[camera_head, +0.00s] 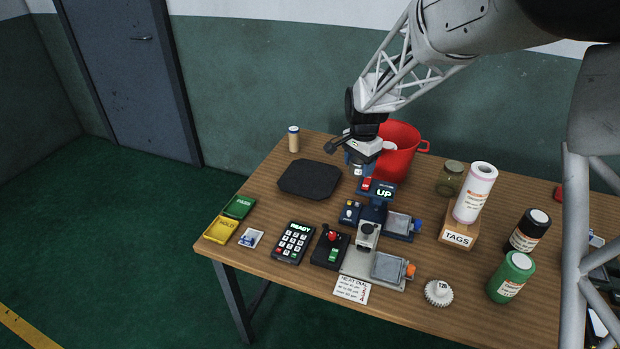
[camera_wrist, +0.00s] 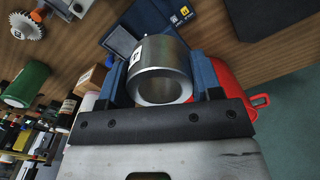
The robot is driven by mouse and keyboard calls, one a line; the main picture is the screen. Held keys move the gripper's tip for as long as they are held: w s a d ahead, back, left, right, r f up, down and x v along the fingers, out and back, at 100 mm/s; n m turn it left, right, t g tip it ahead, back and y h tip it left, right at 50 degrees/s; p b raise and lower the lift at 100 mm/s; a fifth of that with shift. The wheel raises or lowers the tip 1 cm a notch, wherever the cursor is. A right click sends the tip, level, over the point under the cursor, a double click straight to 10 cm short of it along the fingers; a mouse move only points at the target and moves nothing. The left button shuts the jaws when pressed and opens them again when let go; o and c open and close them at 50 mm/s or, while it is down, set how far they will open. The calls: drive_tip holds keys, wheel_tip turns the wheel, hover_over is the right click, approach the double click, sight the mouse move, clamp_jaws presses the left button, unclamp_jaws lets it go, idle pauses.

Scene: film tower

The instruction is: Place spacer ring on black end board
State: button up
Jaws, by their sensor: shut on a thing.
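The spacer ring (camera_wrist: 158,62) is a short, bright metal tube with a small white label, held between the two blue fingers of my gripper (camera_wrist: 160,82) in the wrist view. In the head view, my gripper (camera_head: 360,169) is above the table, in front of the red bucket and to the right of the black end board. The fingers partly hide the ring there. The black end board (camera_head: 310,179) is a flat dark plate with cut corners at the back left of the table, with nothing on it. Part of a dark plate, likely this board, shows at the wrist view's top right (camera_wrist: 262,14).
A red bucket (camera_head: 400,152) stands close behind my gripper. A device with an "UP" display (camera_head: 383,192) is just in front of it. A small cylinder (camera_head: 293,140) stands behind the board. Keypad (camera_head: 293,242), green box (camera_head: 239,207) and yellow box (camera_head: 221,230) lie nearer the front.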

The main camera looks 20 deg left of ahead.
drive_tip(key=s+a+f+n, duration=0.1)
drive_tip(key=a+n, duration=0.1)
drive_tip(key=a, duration=0.9)
wheel_tip(320, 180, down, 11)
drive_tip(key=shift+m, duration=0.3)
drive_tip(key=shift+w, duration=0.2)
hover_over(310, 177)
drive_tip(key=shift+w+f, duration=0.1)
drive_tip(key=shift+f, duration=0.65)
drive_tip(key=shift+f, duration=0.1)
drive_tip(key=shift+f, duration=1.65)
drive_tip(key=shift+f, duration=0.15)
drive_tip(key=o, duration=1)
